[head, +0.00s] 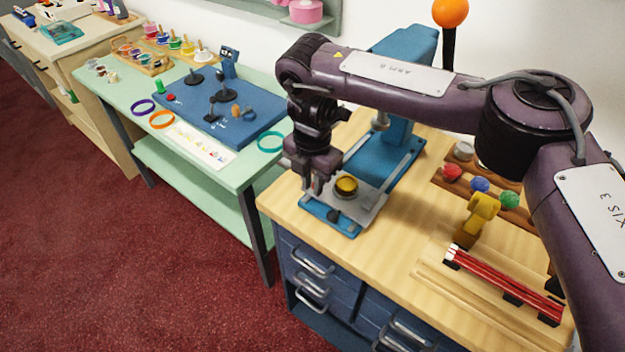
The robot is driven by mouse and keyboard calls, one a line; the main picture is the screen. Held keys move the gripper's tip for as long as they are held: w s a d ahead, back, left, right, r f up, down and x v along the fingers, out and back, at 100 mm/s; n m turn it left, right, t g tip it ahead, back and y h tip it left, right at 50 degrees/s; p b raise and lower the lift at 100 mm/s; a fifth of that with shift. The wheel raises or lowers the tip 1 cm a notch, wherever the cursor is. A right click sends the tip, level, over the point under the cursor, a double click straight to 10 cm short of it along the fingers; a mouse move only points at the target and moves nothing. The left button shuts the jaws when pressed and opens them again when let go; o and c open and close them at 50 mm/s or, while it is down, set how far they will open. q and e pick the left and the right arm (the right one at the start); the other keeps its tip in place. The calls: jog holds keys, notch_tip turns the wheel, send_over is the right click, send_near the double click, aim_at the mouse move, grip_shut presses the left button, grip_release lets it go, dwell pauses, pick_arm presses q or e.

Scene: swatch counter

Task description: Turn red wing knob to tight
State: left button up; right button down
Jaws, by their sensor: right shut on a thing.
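My right gripper (317,187) reaches down at the left edge of a grey metal plate (370,206) on the blue press-like machine (398,152). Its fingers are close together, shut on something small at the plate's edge. No red wing knob shows clearly; the fingers and wrist cover the spot where they grip, so its turn angle cannot be told. A round gold-yellow piece (346,186) sits on the plate just right of the fingers. My left gripper is not in view.
A rack with red (451,172), blue and green balls stands right of the machine, beside a yellow tool (476,217) and a tray of red rods (505,284). The green table (200,166) at left holds a blue board (225,128) and rings.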

jog(key=shift+w, duration=0.1)
jog(key=c, duration=1.3)
grip_release()
jog(key=shift+c, duration=0.2)
notch_tip(320, 180, up, 8)
jog(key=shift+f, duration=0.1)
